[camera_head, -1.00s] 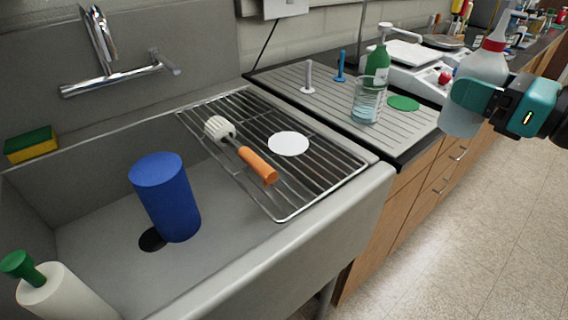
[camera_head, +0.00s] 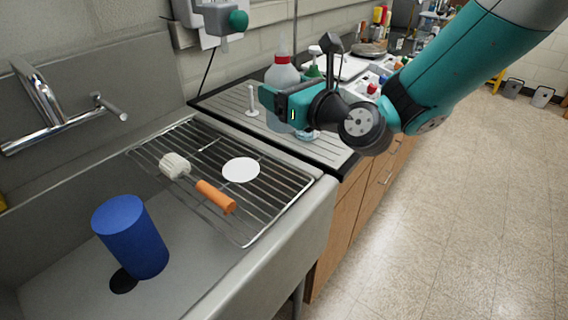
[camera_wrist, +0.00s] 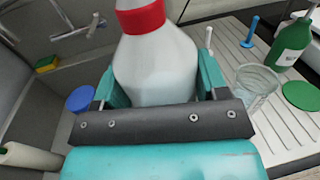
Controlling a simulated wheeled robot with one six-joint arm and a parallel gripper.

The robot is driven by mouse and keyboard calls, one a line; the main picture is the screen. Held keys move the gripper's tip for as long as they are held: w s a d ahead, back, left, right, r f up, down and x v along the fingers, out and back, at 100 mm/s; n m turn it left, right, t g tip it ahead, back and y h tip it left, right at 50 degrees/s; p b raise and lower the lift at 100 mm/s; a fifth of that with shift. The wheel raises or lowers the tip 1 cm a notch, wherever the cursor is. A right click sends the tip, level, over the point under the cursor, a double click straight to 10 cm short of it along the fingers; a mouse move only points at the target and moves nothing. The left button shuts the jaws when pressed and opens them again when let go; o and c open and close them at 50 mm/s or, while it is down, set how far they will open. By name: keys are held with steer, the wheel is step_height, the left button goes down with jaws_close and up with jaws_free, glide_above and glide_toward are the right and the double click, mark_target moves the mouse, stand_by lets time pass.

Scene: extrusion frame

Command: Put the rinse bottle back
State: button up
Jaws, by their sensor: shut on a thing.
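The rinse bottle (camera_head: 282,76), a pale translucent bottle with a red collar and a pale tip, is upright in my gripper (camera_head: 274,103). My gripper is shut on its body, with one finger on each side in the wrist view (camera_wrist: 160,78). There the bottle (camera_wrist: 155,62) fills the upper middle and its top is cut off. In the head view it appears over or in front of the ribbed drainboard (camera_head: 225,101); its base is hidden by my gripper. A flat green disc (camera_wrist: 301,95) and a flat white disc (camera_head: 241,170) lie on the drainboard and wire rack respectively.
On the drainboard stand a green bottle (camera_wrist: 291,44), a glass beaker (camera_wrist: 257,82), a white peg (camera_head: 252,101) and a blue peg (camera_wrist: 251,32). The rack (camera_head: 280,199) holds an orange-handled brush (camera_head: 215,196). A blue cylinder (camera_head: 131,237) stands in the sink.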

step_height(320, 180, down, 15)
steer(key=b, duration=0.7)
steer(key=shift+r, duration=0.2)
steer(key=shift+f+b, duration=0.1)
steer(key=shift+b, duration=0.25)
steer(key=o, duration=1)
steer(key=shift+o, duration=0.2)
